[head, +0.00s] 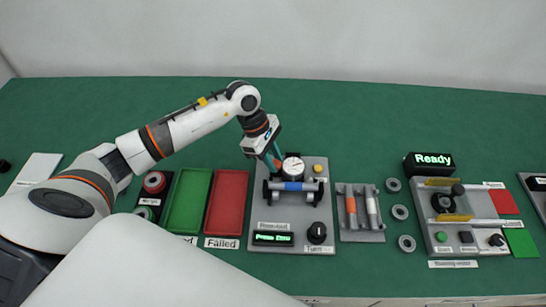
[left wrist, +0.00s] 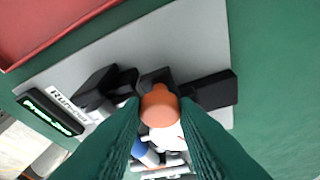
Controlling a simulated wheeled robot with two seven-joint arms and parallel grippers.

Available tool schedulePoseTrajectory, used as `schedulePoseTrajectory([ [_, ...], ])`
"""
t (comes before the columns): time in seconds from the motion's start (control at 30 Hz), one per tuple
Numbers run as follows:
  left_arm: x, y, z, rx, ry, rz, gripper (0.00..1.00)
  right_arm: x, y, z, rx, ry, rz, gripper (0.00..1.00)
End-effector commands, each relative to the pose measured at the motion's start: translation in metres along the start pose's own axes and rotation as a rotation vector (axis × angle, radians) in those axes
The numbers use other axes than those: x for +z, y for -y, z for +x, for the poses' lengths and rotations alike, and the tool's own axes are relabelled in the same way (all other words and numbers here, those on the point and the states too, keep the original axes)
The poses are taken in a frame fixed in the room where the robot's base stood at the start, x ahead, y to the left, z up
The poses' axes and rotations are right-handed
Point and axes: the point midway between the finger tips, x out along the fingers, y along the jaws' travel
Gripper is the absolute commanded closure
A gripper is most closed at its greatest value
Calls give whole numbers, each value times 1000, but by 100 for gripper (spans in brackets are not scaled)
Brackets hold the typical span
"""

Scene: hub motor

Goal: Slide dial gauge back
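The dial gauge (head: 292,167), with a round white face and black rim, stands at the back of a grey runout fixture (head: 322,238). A metal shaft with a blue band (head: 292,186) lies across black supports in front of it. My left gripper (head: 275,161) reaches down beside the gauge's left side. In the left wrist view its two teal fingers (left wrist: 159,104) are on either side of an orange knob (left wrist: 160,106) and appear to press on it. Part of the white gauge face (left wrist: 168,134) shows beyond the knob. My right gripper is not in view.
Green tray (head: 189,236) and red tray (head: 208,228) lie left of the fixture. A shaft holder (head: 360,237), several grey rings (head: 400,212) and a station with a "Ready" display (head: 432,160) stand right. The back of the table is clear.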

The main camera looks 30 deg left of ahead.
Motion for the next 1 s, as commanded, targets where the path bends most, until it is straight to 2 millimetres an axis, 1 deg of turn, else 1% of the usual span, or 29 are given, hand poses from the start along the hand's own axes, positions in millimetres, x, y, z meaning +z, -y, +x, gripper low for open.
schedulePoseTrajectory([
  [0.03,0,0,0,0,0,0,88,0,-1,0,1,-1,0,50],
  [0.1,0,0,0,0,0,0,100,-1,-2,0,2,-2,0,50],
  [0.13,0,0,0,0,0,0,100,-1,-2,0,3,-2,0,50],
  [0.27,1,1,0,-1,0,0,100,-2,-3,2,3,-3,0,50],
  [0.43,9,19,2,-5,2,-1,100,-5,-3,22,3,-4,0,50],
  [0.53,12,28,-1,-4,2,-1,100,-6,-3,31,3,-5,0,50],
  [0.63,13,32,-4,-4,1,0,100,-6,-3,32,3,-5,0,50],
  [0.9,13,33,-7,-7,1,-2,100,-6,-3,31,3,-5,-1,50],
  [0.93,13,34,-7,-8,1,-2,70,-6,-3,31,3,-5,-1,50],
  [1.0,13,33,-7,-7,1,-2,59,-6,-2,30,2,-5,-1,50],
])
